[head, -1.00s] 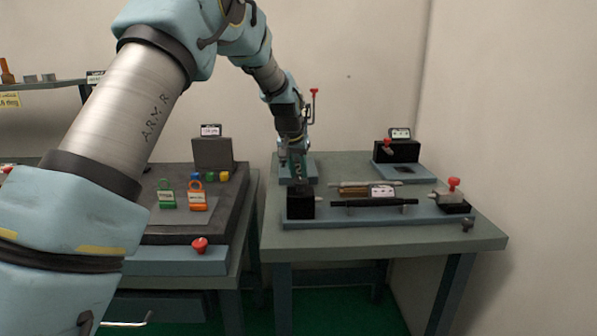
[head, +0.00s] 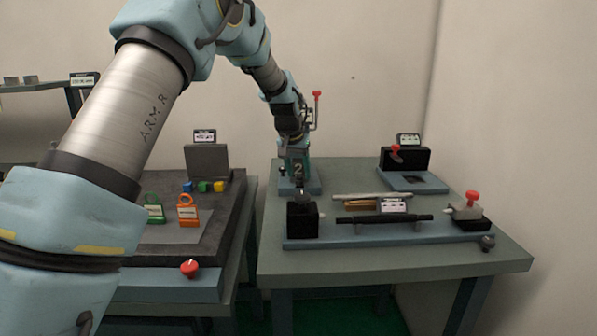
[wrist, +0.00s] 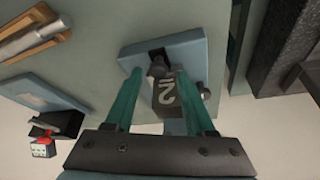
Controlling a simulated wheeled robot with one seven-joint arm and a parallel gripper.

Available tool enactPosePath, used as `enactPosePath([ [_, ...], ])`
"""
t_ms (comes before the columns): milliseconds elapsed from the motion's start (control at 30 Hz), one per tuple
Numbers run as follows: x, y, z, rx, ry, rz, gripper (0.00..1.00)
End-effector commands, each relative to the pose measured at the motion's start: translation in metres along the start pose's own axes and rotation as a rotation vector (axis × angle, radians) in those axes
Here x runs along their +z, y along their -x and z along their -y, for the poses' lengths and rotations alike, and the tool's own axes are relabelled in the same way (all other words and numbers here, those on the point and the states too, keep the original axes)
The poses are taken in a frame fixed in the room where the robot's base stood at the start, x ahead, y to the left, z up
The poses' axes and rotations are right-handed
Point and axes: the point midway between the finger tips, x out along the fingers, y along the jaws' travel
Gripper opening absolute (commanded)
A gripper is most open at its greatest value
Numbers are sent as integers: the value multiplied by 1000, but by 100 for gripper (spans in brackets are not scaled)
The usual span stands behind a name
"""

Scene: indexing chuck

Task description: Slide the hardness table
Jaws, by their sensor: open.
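A small bench instrument on a blue base plate (head: 314,186) stands at the back left of the right bench. A red-tipped lever (head: 317,95) rises behind my arm at the instrument. In the wrist view the base plate (wrist: 135,52) carries a dark block marked 2 (wrist: 166,94) and a dark round knob (wrist: 158,68). My gripper (head: 294,165) points down over this instrument and hides much of it. In the wrist view my gripper (wrist: 160,75) is open, its teal fingers on either side of the marked block. I cannot tell whether they touch it.
In front lies a long blue fixture (head: 370,234) with a black block (head: 303,219) and a black bar (head: 385,219). Metal rods (head: 372,197) lie behind it. A red-knobbed device (head: 404,158) stands back right. The left bench holds padlock-shaped tags (head: 188,210). Bare bench lies front right.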

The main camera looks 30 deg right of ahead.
Motion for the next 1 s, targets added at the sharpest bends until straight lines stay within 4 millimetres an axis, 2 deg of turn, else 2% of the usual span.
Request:
enactPosePath([
  [267, 1, 0, -1, 1, -1, 3, 59],
  [367, 1, 6, -1, 1, -1, 1, 59],
  [467, 0, 20, -1, 1, -1, -1, 59],
  [800, 0, 85, 0, 0, 0, -2, 59],
  [1000, 0, 104, 0, 0, 0, 2, 59],
])
